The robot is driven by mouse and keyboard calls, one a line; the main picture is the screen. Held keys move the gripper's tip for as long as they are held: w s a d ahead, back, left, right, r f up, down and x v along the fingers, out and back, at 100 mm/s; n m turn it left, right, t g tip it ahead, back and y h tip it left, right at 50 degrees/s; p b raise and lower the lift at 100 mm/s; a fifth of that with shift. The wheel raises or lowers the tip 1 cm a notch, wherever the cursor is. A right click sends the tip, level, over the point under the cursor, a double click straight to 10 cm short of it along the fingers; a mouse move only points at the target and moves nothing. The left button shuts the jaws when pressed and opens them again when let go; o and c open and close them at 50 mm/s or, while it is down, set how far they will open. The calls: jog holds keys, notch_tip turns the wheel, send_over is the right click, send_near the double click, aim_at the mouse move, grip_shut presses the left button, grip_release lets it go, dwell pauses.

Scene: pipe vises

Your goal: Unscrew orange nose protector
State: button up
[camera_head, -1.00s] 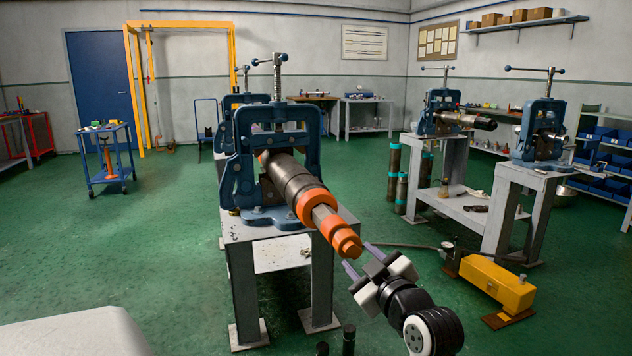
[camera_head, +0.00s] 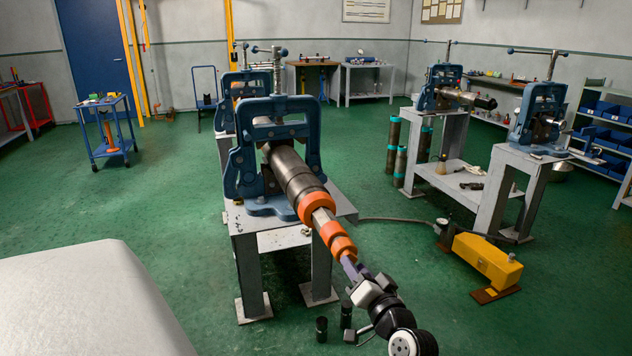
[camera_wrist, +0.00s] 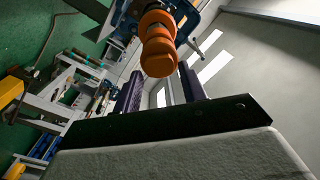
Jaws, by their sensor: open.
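The orange nose protector (camera_head: 338,240) is a stepped, rounded orange piece on the front end of a dark cylindrical tool (camera_head: 290,170). A bare metal section (camera_head: 321,217) and a wider orange ring (camera_head: 313,205) sit behind it. The tool slopes down toward me, clamped in a blue pipe vise (camera_head: 240,175). My gripper (camera_head: 354,266) is open just in front of the protector's tip. In the wrist view the protector (camera_wrist: 158,45) appears just beyond the open purple fingers (camera_wrist: 160,72), roughly centred between them. I cannot tell whether they touch it.
The vise stands on a grey metal table (camera_head: 270,240). Two dark cylinders (camera_head: 346,313) stand on the floor near my gripper. A yellow pump (camera_head: 487,260) with a hose lies to the right. More vises on stands (camera_head: 540,125) are behind it. The green floor at left is mostly clear.

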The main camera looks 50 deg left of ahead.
jog(key=m+p, duration=0.4)
jog(key=shift+r, duration=0.35)
jog(key=m+p, duration=0.8)
jog(key=shift+f+t, duration=0.1)
jog(key=shift+t, duration=0.2)
jog(key=m+p, duration=0.4)
jog(key=shift+f+m, duration=0.4)
jog(key=shift+m, duration=0.6)
